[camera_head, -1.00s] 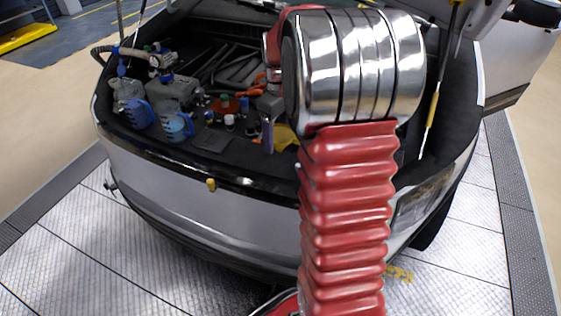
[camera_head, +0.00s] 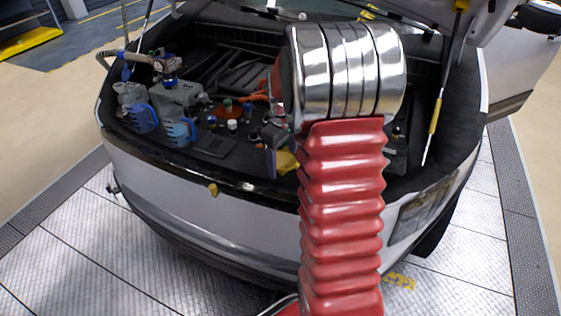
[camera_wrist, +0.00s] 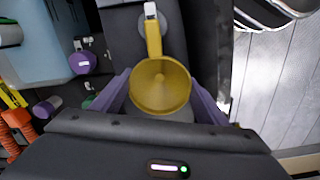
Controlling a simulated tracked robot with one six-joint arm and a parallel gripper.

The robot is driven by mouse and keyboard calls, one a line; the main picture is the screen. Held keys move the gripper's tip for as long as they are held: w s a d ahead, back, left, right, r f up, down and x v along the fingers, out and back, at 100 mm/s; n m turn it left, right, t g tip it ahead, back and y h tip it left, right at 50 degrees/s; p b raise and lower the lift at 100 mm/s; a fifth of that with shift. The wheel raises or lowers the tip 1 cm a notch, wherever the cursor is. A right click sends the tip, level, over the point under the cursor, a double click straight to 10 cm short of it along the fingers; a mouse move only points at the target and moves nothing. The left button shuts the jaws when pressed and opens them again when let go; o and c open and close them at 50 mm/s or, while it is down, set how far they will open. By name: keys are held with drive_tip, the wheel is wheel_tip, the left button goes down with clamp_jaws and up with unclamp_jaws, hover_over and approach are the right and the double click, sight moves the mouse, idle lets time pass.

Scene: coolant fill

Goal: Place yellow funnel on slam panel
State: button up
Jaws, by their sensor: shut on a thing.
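The yellow funnel (camera_head: 287,162) is at the front of the open engine bay, partly hidden by my arm in the head view. In the wrist view the funnel (camera_wrist: 160,86) sits between the purple fingers of my gripper (camera_wrist: 161,98), its wide mouth facing the camera and its handle pointing up the picture. My gripper (camera_head: 272,163) is shut on it. The slam panel (camera_head: 225,170) is the dark strip along the front edge of the bay. The funnel is over or near its right part; I cannot tell whether it touches.
Blue-capped pump units (camera_head: 178,105) stand at the left of the bay. Several small bottles and caps (camera_head: 231,124) lie mid-bay. The raised hood's strut (camera_head: 437,100) is on the right. The dark strip left of the funnel looks clear.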

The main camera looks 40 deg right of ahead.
sight(283, 159)
drive_tip(key=shift+f, duration=0.1)
drive_tip(key=o, duration=0.8)
drive_tip(key=shift+o, duration=0.2)
wheel_tip(283, 159, up, 12)
idle(0.5)
idle(0.4)
